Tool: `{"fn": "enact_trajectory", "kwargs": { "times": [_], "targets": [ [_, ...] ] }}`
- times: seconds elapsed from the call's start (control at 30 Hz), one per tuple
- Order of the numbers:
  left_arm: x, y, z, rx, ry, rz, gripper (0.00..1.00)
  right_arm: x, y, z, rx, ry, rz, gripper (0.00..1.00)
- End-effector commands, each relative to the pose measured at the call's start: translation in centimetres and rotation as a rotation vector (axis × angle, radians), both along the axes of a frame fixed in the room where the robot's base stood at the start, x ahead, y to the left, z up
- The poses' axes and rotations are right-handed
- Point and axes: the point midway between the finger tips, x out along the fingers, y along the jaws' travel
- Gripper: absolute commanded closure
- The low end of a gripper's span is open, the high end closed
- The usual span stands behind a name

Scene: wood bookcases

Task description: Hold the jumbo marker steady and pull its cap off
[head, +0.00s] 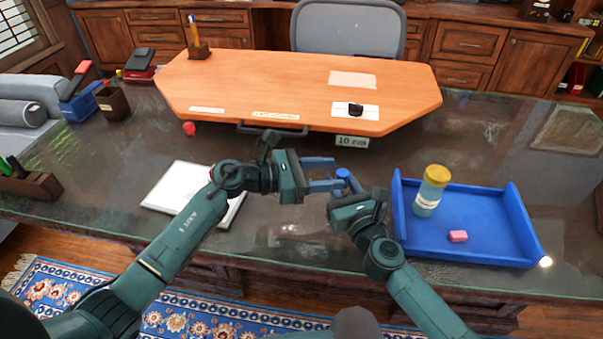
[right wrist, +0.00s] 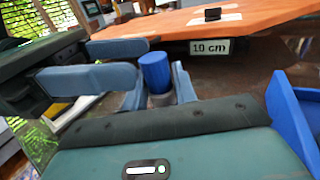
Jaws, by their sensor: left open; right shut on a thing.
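The jumbo marker stands roughly upright in my right gripper (right wrist: 159,92), its blue cap (right wrist: 154,70) pointing up and a short grey stretch of body (right wrist: 161,99) showing below the cap. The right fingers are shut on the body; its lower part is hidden. In the head view the blue cap (head: 342,173) shows just above the right gripper. My left gripper (head: 335,174) is open and comes in level from the left. Its fingertips are close to the cap; I cannot tell whether they touch it.
A blue tray (head: 527,226) on the right holds a yellow-lidded jar (head: 431,190) and a pink block (head: 458,236). A white pad (head: 163,196) lies under my left arm. Behind is a raised orange board (head: 290,85) with a small black object (head: 356,109) and a "10 cm" label (head: 352,141).

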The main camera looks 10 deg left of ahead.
Motion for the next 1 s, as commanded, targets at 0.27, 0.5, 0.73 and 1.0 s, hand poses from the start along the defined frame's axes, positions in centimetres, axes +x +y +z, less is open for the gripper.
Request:
{"fn": "enact_trajectory", "kwargs": {
  "times": [0.27, 0.5, 0.73, 1.0],
  "targets": [
    [1.3, -3.1, -0.5, 0.000, 0.000, -0.001, 0.52, 0.0, 0.0, 0.0, -0.001, 0.000, -0.001, 1.00],
    [1.4, -3.5, -0.6, 0.001, 0.000, -0.001, 0.52, 0.0, 0.0, 0.0, -0.001, 0.000, -0.001, 1.00],
    [1.4, -3.5, -0.6, 0.001, 0.001, -0.001, 0.60, 0.0, 0.0, 0.0, -0.001, 0.000, -0.001, 1.00],
    [1.4, -3.5, -0.6, 0.001, 0.001, -0.001, 0.82, 0.0, 0.0, 0.0, -0.001, 0.000, 0.000, 1.00]
  ]
}}
